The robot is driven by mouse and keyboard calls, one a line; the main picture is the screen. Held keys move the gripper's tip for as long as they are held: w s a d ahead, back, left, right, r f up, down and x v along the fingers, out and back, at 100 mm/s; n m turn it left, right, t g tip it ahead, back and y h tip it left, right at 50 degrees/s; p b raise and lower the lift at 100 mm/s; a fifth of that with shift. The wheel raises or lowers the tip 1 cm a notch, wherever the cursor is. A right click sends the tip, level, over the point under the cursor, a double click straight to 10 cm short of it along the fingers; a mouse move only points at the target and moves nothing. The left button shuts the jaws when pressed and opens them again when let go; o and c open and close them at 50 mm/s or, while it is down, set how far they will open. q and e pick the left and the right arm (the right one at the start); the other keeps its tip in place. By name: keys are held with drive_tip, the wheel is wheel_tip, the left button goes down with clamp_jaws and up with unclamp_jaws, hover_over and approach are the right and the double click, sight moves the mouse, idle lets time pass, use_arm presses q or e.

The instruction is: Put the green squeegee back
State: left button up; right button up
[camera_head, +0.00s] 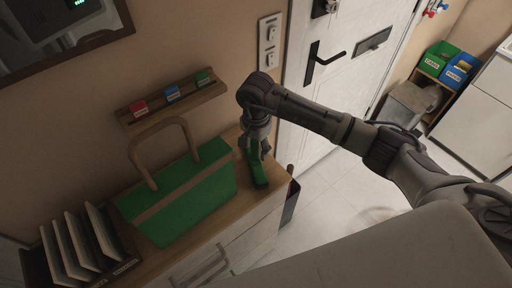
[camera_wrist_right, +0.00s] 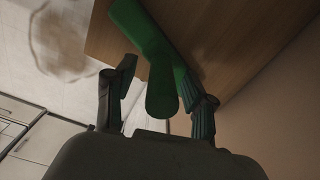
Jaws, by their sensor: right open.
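The green squeegee (camera_head: 259,173) is at the right end of the wooden cabinet top (camera_head: 268,200), beside the green bag. It seems to lie on the top, though my gripper hides its far end. My right gripper (camera_head: 254,147) is over that far end, open, with its fingers pointing down. In the right wrist view the squeegee (camera_wrist_right: 160,62) shows its handle between the two spread fingers (camera_wrist_right: 160,88), nearer the right finger; whether it touches that finger I cannot tell. A wall rack (camera_head: 172,108) carries red, blue and green (camera_head: 203,77) labels. My left gripper is not in view.
A green bag (camera_head: 185,200) with a tall handle stands on the cabinet just left of the squeegee. A file rack (camera_head: 85,245) is further left. Switches (camera_head: 268,42) and a white door (camera_head: 345,85) are behind. Green and blue bins (camera_head: 458,68) stand far right.

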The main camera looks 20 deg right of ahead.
wheel_tip(320, 180, up, 10)
drive_tip(key=b, duration=0.4)
drive_tip(key=shift+r, duration=0.8)
drive_tip(key=shift+s+f, duration=0.1)
